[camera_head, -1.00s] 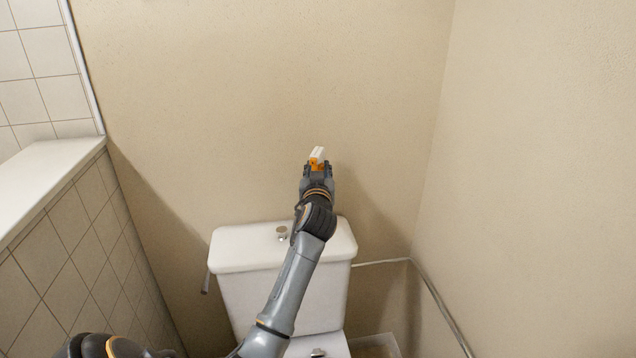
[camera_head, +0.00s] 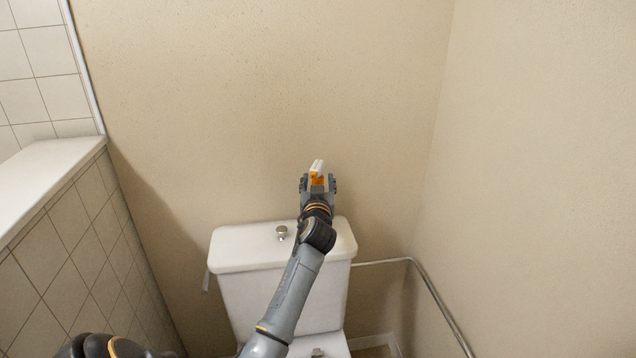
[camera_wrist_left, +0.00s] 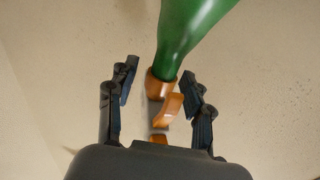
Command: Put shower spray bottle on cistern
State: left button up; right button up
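The white cistern (camera_head: 240,252) stands against the back wall, with a round flush button on its lid. My left gripper (camera_head: 318,183) is over the right part of the lid. The shower spray bottle (camera_head: 317,167) shows there only as a white and orange head between the fingers; its body is hidden. In the left wrist view the bottle (camera_wrist_left: 188,35) is green with an orange neck and trigger. The gripper's fingers (camera_wrist_left: 160,88) stand apart on both sides of the neck, with small gaps. I cannot tell whether the bottle's base touches the lid. My right gripper is out of view.
A tiled half wall with a white ledge (camera_head: 45,175) runs along the left. The beige back wall is close behind the cistern. A pipe (camera_head: 430,285) runs along the right wall. The left part of the lid is clear apart from the flush button (camera_head: 281,232).

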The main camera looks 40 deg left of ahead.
pick_arm(q)
jog(key=shift+r+p, duration=0.25)
jog(key=shift+p, duration=0.05)
jog(key=b+v, duration=0.1)
jog(key=v, duration=1.1)
jog(key=shift+f, duration=0.15)
